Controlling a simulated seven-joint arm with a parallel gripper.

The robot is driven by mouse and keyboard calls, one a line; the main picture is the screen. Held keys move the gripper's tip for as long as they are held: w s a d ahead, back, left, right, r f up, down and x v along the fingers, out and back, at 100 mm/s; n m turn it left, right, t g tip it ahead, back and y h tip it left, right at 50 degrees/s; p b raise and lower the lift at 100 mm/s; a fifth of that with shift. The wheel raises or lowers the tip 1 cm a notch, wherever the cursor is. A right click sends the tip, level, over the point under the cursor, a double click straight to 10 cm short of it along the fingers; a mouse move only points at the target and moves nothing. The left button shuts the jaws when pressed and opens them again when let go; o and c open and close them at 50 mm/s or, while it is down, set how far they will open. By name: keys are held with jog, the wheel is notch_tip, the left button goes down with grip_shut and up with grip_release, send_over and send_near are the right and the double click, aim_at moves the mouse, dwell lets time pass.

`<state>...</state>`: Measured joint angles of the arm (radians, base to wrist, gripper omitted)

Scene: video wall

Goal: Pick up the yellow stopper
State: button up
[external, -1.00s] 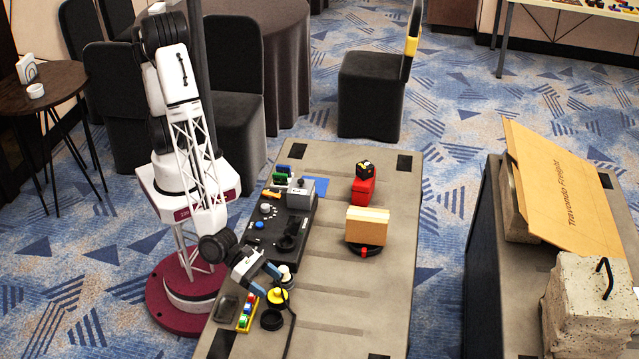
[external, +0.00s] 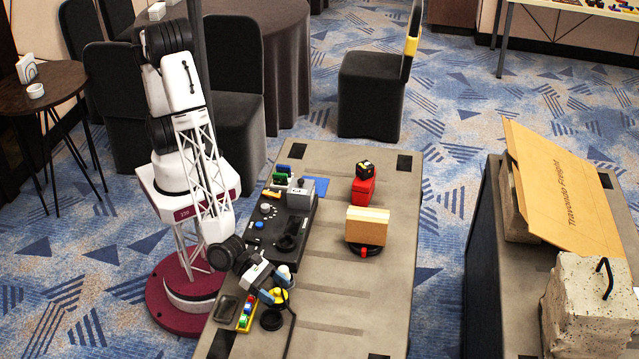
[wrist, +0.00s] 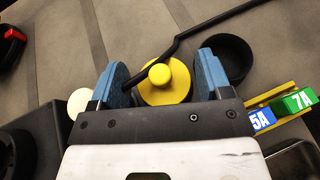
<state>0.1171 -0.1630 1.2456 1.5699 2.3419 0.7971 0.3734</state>
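The yellow stopper (wrist: 172,84) is a round yellow disc with a knob (wrist: 160,74) on top, seen in the wrist view. My gripper (wrist: 160,80) is open, with one blue fingertip on each side of the stopper and a gap on both sides. A thin black rod (wrist: 180,40) passes by the knob and bends toward the left finger. In the external view, my gripper (external: 274,297) is low over the near left part of the table, and it hides much of the stopper (external: 280,296).
A black round cup (wrist: 228,58) stands just right of the right finger. Blue and green blocks labelled 5A (wrist: 261,121) and 7A (wrist: 298,101) sit in a yellow rack. A white round piece (wrist: 79,103) is left of the left finger.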

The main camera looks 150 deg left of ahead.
jog(key=c, duration=0.5)
jog(key=shift+c, duration=0.2)
jog(key=shift+r, duration=0.1)
jog(key=shift+r, duration=4.9)
